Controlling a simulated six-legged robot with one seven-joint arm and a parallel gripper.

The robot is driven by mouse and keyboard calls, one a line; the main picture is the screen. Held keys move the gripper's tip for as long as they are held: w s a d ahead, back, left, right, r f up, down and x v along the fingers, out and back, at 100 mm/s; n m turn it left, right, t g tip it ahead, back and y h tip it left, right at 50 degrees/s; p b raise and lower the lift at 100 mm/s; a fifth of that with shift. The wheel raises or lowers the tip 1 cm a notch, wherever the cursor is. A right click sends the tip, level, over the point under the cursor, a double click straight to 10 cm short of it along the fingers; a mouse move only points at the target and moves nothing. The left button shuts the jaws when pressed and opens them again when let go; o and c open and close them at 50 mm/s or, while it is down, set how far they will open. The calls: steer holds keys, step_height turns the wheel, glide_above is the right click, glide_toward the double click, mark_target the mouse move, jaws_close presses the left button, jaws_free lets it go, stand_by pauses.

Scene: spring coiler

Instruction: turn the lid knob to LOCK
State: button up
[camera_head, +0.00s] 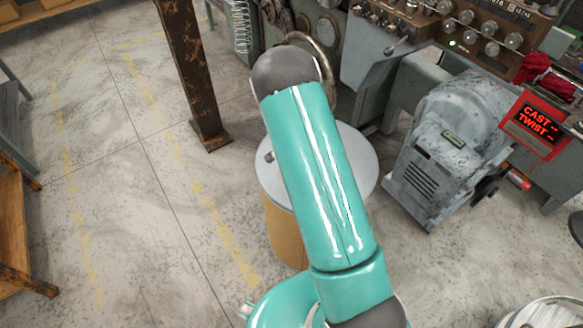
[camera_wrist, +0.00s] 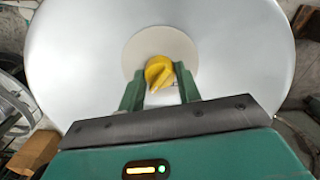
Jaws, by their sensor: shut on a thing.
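The lid (camera_wrist: 235,50) is a round silver-white disc that fills much of the wrist view. A yellow knob (camera_wrist: 158,70) sits on a pale round plate (camera_wrist: 140,48) at its middle. My gripper (camera_wrist: 160,82) has its two green fingers on either side of the knob and is shut on it. Any LOCK marking is hidden or too small to read. In the head view the lid (camera_head: 359,165) tops a tan drum (camera_head: 284,232), and my teal arm covers its middle, hiding the knob and gripper.
A rusty post (camera_head: 188,70) stands behind and left of the drum. A grey motor housing (camera_head: 450,140) and a red-lit display (camera_head: 537,122) reading CAST and TWIST are on the right. A machine with knobs (camera_head: 480,30) stands behind. The floor at left is mostly clear.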

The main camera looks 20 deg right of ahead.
steer(key=shift+m, duration=1.3)
steer(key=o, duration=1)
step_height(320, 180, up, 14)
steer(key=shift+s+f, duration=0.1)
steer(key=shift+f, duration=0.05)
